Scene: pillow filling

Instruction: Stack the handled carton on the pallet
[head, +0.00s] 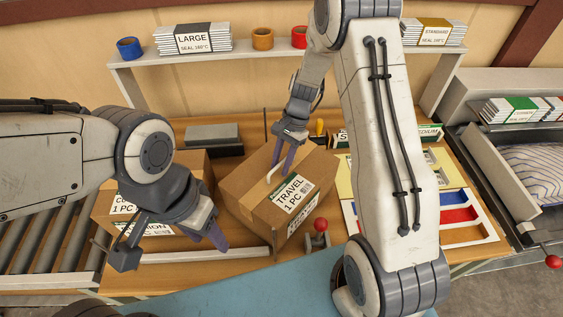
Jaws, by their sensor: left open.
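The handled carton (250,193) is a brown box labelled TRAVEL 1 PC, with a pale handle (272,177) on top. It sits turned at an angle over the middle of the wooden bench; I cannot tell if its base touches the bench. My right gripper (283,160) points down at the handle, its purple fingers close around or beside it. Whether they grip it is unclear. My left gripper (205,240) is open and empty, left of the carton and in front of a second carton (189,163). I cannot make out a pallet.
A roller conveyor (40,240) is at the left. A red-knobbed lever (320,227) stands just right of the carton's front. A tray with coloured compartments (484,232) lies at the right. A shelf (270,57) with tape rolls and bag stacks runs behind.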

